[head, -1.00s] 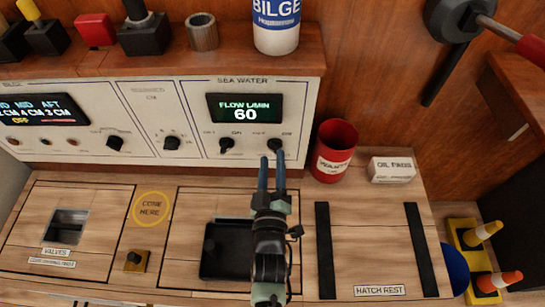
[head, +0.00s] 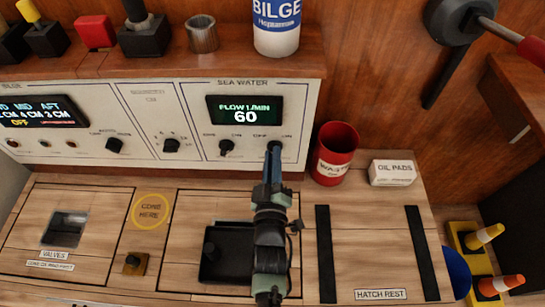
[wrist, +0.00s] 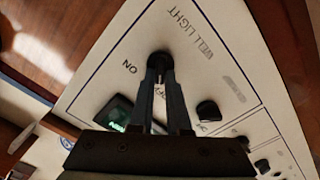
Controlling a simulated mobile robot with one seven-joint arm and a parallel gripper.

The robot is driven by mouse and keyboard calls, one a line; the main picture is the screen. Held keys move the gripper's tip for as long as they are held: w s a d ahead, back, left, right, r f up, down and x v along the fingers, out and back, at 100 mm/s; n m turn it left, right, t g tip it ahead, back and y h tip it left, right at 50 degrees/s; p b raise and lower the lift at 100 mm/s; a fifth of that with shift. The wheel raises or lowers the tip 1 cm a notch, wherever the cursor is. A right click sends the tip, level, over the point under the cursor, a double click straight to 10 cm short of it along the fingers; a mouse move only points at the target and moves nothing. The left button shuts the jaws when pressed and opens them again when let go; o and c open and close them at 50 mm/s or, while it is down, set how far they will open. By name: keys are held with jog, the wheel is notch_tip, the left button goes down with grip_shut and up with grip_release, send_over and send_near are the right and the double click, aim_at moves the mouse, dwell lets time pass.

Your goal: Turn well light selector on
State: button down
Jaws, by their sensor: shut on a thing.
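The well light selector (wrist: 159,59) is a small dark round knob on the white panel, with "WELL LIGHT" lettering beside it in the wrist view. "ON" is printed to its left and "OFF" below it there, partly behind my fingers. My gripper (wrist: 162,75) is shut on the knob, one finger on each side. In the head view my gripper (head: 274,150) reaches up to the panel's lower right, and its fingertips cover most of the knob. I cannot tell which way the knob points.
Another selector knob (head: 226,147) sits just left on the same panel, below the green flow display (head: 244,110) reading 60. A red waste can (head: 335,153) stands close to the right, with an oil pads box (head: 392,172) beyond it. A black tray (head: 225,250) lies under my arm.

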jog(key=shift+m, duration=0.3)
jog(key=shift+d+m+b, duration=0.15)
jog(key=shift+m+b, duration=0.55)
jog(key=shift+m, duration=1.85)
jog(key=shift+d+m+b, duration=0.2)
jog(key=shift+m+b, duration=0.45)
jog(key=shift+m, duration=1.85)
jog(key=shift+d+m+b, duration=0.15)
jog(key=shift+m+b, duration=0.55)
jog(key=shift+m, duration=1.85)
jog(key=c, duration=0.9)
grip_release()
jog(key=shift+s, duration=0.1)
jog(key=s+p, duration=0.2)
jog(key=s, duration=1)
jog(key=shift+s, duration=0.4)
